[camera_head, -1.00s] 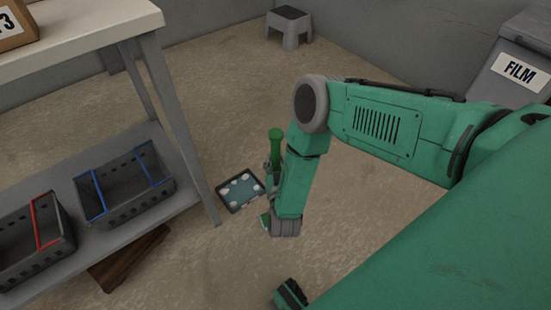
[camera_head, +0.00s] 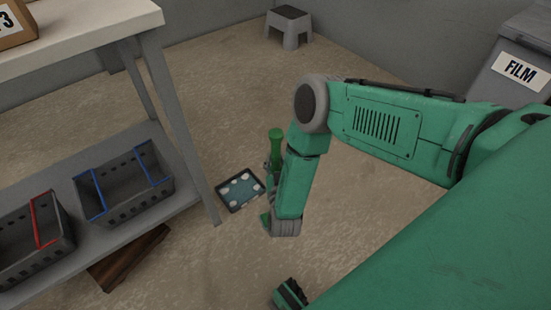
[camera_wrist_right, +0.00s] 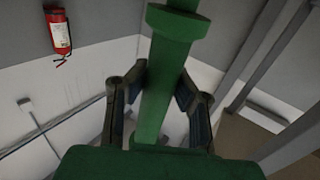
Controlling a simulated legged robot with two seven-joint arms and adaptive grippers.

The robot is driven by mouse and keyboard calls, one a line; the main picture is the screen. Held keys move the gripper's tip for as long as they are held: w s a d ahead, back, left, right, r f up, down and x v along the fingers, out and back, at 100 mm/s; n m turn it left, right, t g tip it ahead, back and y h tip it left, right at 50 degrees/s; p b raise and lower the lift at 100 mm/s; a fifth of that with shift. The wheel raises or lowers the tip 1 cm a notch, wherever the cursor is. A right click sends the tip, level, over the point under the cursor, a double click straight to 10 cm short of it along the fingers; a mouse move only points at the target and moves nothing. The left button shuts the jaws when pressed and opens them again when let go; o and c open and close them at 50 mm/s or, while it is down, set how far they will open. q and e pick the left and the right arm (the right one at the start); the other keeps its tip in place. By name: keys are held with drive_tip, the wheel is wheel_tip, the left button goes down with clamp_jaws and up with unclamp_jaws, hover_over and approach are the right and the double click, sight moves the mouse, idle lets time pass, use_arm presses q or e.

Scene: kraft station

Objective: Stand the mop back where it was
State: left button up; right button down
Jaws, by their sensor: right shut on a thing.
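The mop shows as a green upright handle with a rounded top (camera_head: 275,146) in the head view. My right gripper (camera_head: 273,172) is shut on this handle, low over the floor. In the right wrist view the green handle (camera_wrist_right: 164,85) passes between the two dark fingers of my right gripper (camera_wrist_right: 160,90), with a wider collar above them. The mop's lower end is hidden behind my right forearm and wrist, so I cannot tell whether it touches the floor.
A dark flat tray (camera_head: 239,206) with pale round pads lies on the floor, just left of the gripper. A shelf table (camera_head: 105,29) with grey baskets (camera_head: 125,208) stands at left, a wooden piece (camera_head: 128,258) beneath. A step stool (camera_head: 289,40) and FILM bin (camera_head: 485,85) are farther off.

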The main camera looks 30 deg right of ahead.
drive_tip(key=shift+f, duration=0.25)
idle(0.6)
drive_tip(key=c, duration=1.3)
unclamp_jaws()
drive_tip(key=shift+c, duration=0.2)
drive_tip(key=shift+s, duration=0.1)
drive_tip(key=v, duration=1.1)
drive_tip(key=shift+s+a, duration=0.2)
drive_tip(key=shift+s, duration=0.15)
drive_tip(key=shift+f, duration=0.1)
